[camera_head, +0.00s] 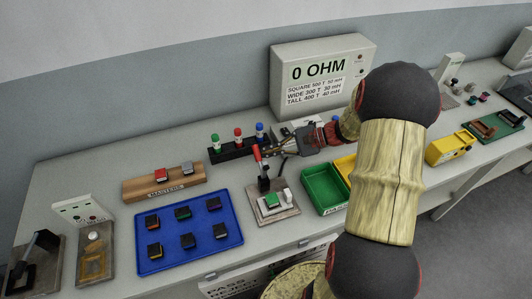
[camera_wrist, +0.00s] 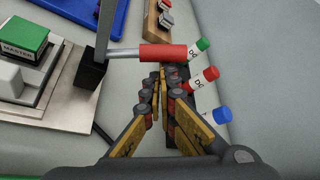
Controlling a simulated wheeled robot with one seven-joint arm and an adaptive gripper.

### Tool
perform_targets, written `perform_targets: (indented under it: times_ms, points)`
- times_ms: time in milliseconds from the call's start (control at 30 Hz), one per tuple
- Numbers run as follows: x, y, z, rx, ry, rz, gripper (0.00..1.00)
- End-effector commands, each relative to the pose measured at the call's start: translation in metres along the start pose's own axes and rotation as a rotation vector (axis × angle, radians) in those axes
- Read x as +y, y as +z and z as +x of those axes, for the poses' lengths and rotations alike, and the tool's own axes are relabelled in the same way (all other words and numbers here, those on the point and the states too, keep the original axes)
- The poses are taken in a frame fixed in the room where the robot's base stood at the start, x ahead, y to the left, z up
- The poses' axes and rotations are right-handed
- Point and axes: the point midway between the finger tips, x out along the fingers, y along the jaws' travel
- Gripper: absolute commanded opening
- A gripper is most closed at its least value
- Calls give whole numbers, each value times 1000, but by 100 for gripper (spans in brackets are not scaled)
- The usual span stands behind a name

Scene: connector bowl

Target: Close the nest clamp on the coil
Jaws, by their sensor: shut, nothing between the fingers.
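The nest clamp is a small metal plate (camera_head: 276,213) with an upright lever ending in a red handle (camera_head: 257,154). In the wrist view the red handle (camera_wrist: 163,52) lies crosswise just beyond my fingertips; I cannot tell whether they touch. The coil is a green-topped block (camera_head: 271,201) sitting on the plate. In the wrist view the green block (camera_wrist: 22,36) reads "MASTER". My gripper (camera_head: 272,149) is shut and empty behind and right of the handle. Its fingers (camera_wrist: 163,82) come together in the wrist view.
A dark rack with green, red and blue capped tubes (camera_head: 238,132) stands behind. A blue tray (camera_head: 167,261) with several dark blocks and a wooden masters stand (camera_head: 139,190) lie left. A green bin (camera_head: 316,174) is right. The meter (camera_head: 285,61) reads "0 OHM".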

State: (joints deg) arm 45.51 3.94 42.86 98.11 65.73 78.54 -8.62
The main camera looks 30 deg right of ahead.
Motion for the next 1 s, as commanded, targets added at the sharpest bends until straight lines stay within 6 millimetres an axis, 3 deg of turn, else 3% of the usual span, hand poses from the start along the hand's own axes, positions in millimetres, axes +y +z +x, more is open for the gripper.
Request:
perform_targets:
  times_ms: [467, 600, 867, 1000]
  points:
    - [-2, 12, -7, 0, -97, -161, 0]
    - [-3, 21, -12, 0, -158, -266, 0]
    - [-2, 37, -22, 0, -154, -261, 0]
    - [3, 44, -26, 0, -221, -367, 0]
